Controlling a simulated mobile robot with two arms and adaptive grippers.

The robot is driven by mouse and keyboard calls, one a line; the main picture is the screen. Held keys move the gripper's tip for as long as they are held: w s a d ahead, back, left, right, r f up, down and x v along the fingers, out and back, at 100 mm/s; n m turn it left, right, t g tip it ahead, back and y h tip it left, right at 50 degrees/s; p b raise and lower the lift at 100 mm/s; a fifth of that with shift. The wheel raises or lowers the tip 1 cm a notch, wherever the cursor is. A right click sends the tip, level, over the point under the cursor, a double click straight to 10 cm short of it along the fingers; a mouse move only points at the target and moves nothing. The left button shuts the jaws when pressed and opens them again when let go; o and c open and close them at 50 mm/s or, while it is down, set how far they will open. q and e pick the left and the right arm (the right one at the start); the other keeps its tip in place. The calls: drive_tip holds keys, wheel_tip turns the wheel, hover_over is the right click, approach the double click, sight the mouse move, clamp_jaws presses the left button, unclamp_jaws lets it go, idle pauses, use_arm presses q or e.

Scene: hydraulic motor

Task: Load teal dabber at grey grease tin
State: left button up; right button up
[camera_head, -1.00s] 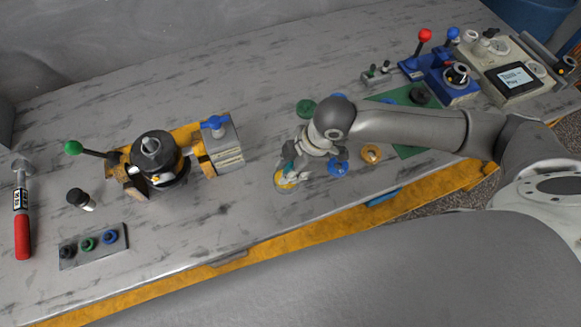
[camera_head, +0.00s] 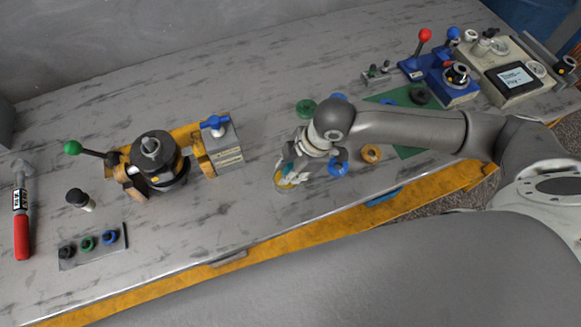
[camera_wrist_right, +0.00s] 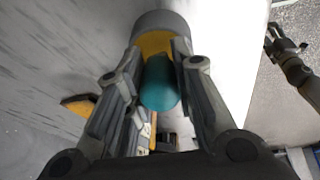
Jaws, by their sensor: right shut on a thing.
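My right gripper (camera_head: 290,166) is shut on the teal dabber (camera_wrist_right: 159,84), whose rounded teal end points towards the wrist camera. The grey grease tin (camera_wrist_right: 172,22) holds yellow grease (camera_wrist_right: 153,44) and lies right beyond the dabber in the wrist view. In the head view the tin (camera_head: 278,184) stands near the table's front edge, directly under the fingertips. The dabber's far end is hidden, so I cannot tell how deep it sits in the grease. A dark jointed part at the right of the wrist view looks like my left gripper (camera_wrist_right: 275,40), its fingers too small to judge.
Green (camera_head: 305,107) and blue (camera_head: 338,167) round parts and an orange ring (camera_head: 371,153) lie close around my right gripper. The motor assembly (camera_head: 155,160) stands to the left, with a grey block with a blue handle (camera_head: 216,128) beside it. Bare table lies between block and tin.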

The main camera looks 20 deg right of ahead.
sight(290, 165)
drive_tip(key=shift+f, duration=0.35)
drive_tip(key=shift+s+f+p, duration=0.1)
drive_tip(key=shift+p, duration=0.25)
idle(2.1)
wheel_tip(290, 165, up, 7)
drive_tip(key=p, duration=0.8)
idle(0.4)
idle(0.5)
